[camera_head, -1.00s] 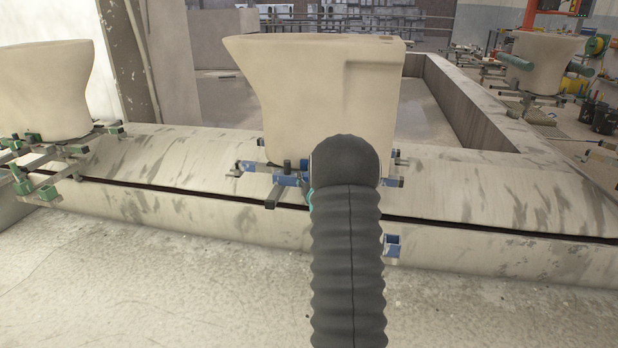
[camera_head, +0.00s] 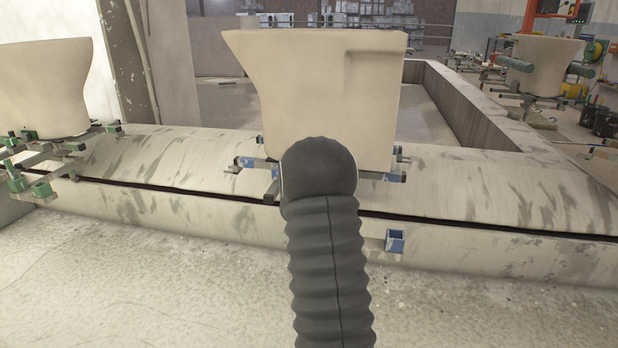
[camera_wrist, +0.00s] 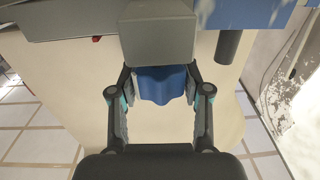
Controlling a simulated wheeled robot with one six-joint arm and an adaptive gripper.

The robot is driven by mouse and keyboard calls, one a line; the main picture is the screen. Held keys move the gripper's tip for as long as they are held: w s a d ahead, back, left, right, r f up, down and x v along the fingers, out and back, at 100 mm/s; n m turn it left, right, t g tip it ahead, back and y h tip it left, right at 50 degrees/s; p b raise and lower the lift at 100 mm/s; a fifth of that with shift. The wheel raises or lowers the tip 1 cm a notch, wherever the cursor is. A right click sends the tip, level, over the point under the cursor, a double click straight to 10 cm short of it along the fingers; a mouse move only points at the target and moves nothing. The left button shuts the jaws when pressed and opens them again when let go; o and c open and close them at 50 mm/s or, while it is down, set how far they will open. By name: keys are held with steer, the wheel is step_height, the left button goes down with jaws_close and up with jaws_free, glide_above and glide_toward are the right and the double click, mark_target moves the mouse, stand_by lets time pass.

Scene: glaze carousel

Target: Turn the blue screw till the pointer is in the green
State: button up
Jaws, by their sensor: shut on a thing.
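The blue screw (camera_wrist: 160,86) shows in the wrist view, directly below a grey block (camera_wrist: 158,38). My gripper (camera_wrist: 160,92) has one finger on each side of the screw and is shut on it. In the head view my dark arm covers the gripper and the screw. The blue-marked stand (camera_head: 247,162) sticks out to both sides of my arm, under a pale ceramic bowl (camera_head: 320,90). A small red patch (camera_wrist: 97,38) shows at the left of the block in the wrist view. I cannot make out the pointer or a green zone.
A second bowl (camera_head: 45,75) stands on a green-marked stand (camera_head: 40,187) at the left. A stained pale ledge (camera_head: 480,190) with a dark slot runs across. A blue bracket (camera_head: 395,241) juts from its front. Floor in front is clear.

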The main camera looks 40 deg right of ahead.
steer(key=m+g+h+p, duration=0.1)
steer(key=m+g+h, duration=0.1)
steer(key=g, duration=0.1)
steer(key=shift+w+r+p, duration=0.1)
steer(key=shift+r+p, duration=0.05)
steer(key=shift+p, duration=0.15)
steer(key=shift+m+g+h+p, duration=0.75)
steer(key=shift+m+g, duration=0.25)
steer(key=shift+g, duration=0.1)
steer(key=shift+m+g, duration=0.3)
steer(key=shift+g, duration=0.1)
steer(key=o, duration=1.2)
steer(key=v, duration=1.2)
